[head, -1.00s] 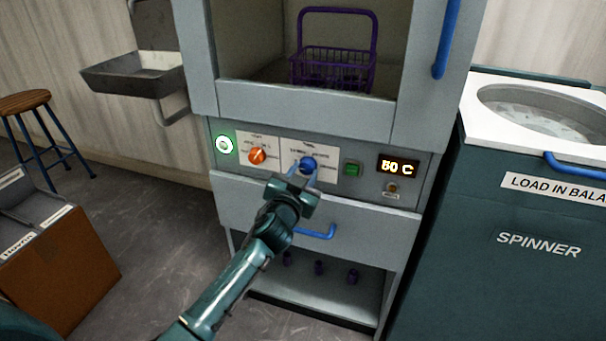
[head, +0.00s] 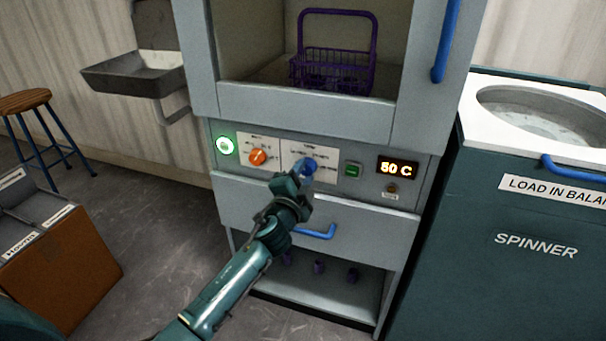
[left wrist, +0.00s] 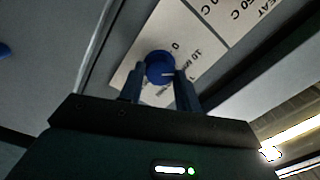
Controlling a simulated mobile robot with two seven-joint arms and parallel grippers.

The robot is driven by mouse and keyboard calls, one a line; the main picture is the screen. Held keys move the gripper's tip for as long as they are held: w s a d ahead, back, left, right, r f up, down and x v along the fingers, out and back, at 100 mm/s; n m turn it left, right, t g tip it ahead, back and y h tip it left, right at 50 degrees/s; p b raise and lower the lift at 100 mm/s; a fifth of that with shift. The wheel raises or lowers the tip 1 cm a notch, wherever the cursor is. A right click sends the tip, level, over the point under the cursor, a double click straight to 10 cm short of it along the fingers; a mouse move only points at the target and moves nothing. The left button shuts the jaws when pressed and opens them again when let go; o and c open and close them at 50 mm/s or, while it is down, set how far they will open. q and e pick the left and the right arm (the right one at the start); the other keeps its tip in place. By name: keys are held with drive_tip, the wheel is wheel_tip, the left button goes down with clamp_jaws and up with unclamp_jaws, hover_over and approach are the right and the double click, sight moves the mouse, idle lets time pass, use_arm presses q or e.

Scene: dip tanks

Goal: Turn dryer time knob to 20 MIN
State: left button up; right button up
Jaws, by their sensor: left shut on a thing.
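The dryer time knob (head: 309,164) is blue and sits on a white label plate in the dryer's control panel. In the left wrist view the knob (left wrist: 158,64) is between the two fingers of my left gripper (left wrist: 162,82), which is shut on it. Its white pointer line points right in that view. The labels 0 and 10 MIN show beside it; other marks are partly hidden by a finger. In the head view my left gripper (head: 303,174) reaches up to the knob and partly covers it. My right gripper is not in view.
An orange knob (head: 258,157), a lit green-white button (head: 225,145), a green button (head: 352,170) and a display reading 50 C (head: 397,168) share the panel. A blue drawer handle (head: 318,233) lies below. The spinner (head: 535,225) stands at the right.

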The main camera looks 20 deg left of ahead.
use_arm(q)
drive_tip(key=m, duration=0.3)
drive_tip(key=m+p, duration=0.1)
drive_tip(key=m, duration=0.3)
drive_tip(key=shift+m, duration=0.3)
drive_tip(key=m+p, duration=0.1)
drive_tip(key=m, duration=0.2)
drive_tip(key=shift+m, duration=0.3)
drive_tip(key=shift+m+h+p, duration=0.3)
drive_tip(key=shift+m+p, duration=0.05)
drive_tip(key=shift+m, duration=0.95)
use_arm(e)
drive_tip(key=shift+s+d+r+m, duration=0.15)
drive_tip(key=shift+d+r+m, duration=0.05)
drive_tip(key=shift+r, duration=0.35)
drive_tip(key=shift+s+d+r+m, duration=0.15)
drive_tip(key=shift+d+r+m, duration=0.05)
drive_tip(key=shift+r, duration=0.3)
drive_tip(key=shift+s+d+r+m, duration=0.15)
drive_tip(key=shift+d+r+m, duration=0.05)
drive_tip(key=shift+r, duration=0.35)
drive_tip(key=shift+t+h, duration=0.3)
use_arm(q)
drive_tip(key=o, duration=1)
drive_tip(key=shift+s, duration=0.1)
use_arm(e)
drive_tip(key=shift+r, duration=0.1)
